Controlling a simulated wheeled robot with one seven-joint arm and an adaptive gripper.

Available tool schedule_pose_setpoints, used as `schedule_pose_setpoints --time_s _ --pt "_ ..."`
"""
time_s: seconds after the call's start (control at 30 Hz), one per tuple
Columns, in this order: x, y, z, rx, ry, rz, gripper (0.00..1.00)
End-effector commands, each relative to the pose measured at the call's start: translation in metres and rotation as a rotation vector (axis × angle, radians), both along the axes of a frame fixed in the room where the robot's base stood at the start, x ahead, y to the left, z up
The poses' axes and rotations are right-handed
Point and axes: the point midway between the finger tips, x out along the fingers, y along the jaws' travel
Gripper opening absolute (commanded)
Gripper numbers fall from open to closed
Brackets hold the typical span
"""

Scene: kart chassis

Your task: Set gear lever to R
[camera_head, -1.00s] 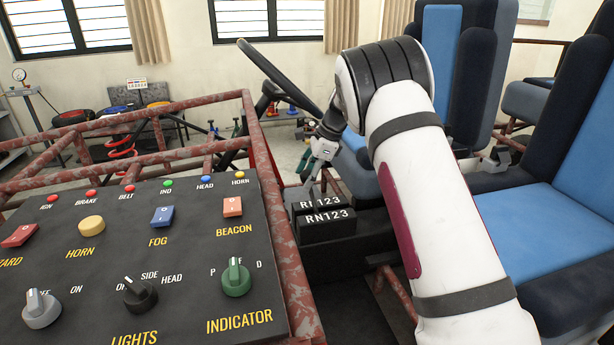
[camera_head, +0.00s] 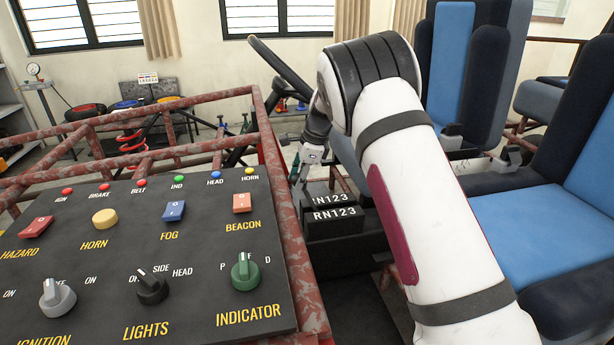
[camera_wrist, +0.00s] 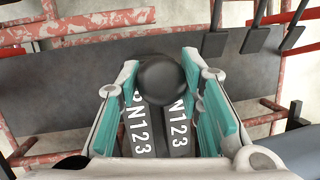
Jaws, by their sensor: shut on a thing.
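My gripper (camera_head: 304,172) is at the left end of two dark gear lever housings (camera_head: 336,222) marked R N 1 2 3 in white. In the wrist view, its teal-lined fingers (camera_wrist: 161,72) stand on either side of a round black lever knob (camera_wrist: 163,82) and are shut on it. The knob lies beyond the R end of the markings and covers part of them. The lever's shaft is hidden under the knob. In the head view, my arm and gripper hide the knob.
A control panel (camera_head: 120,230) with switches and knobs stands to the left. Red rusty frame tubes (camera_head: 285,215) run beside the housings. A steering wheel (camera_head: 280,65) is behind my gripper, blue seats (camera_head: 510,230) are at right, and pedals (camera_wrist: 255,38) show in the wrist view.

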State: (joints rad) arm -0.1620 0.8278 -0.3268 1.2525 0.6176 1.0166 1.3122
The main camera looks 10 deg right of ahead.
Motion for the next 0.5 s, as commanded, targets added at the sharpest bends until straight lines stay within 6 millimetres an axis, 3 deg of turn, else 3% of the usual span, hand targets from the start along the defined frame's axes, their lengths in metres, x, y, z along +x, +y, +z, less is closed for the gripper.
schedule_pose_setpoints --time_s 0.17,0.2,0.3,0.5 --pt "0.0008 0.0019 -0.0001 0.004 -0.002 -0.001 0.00" --pt "0.0008 0.0020 0.0000 0.004 -0.002 -0.001 0.36" --pt "0.0007 0.0020 -0.0001 0.004 -0.001 0.000 0.53" --pt "0.0004 0.0010 0.0000 0.003 -0.001 -0.001 0.53"
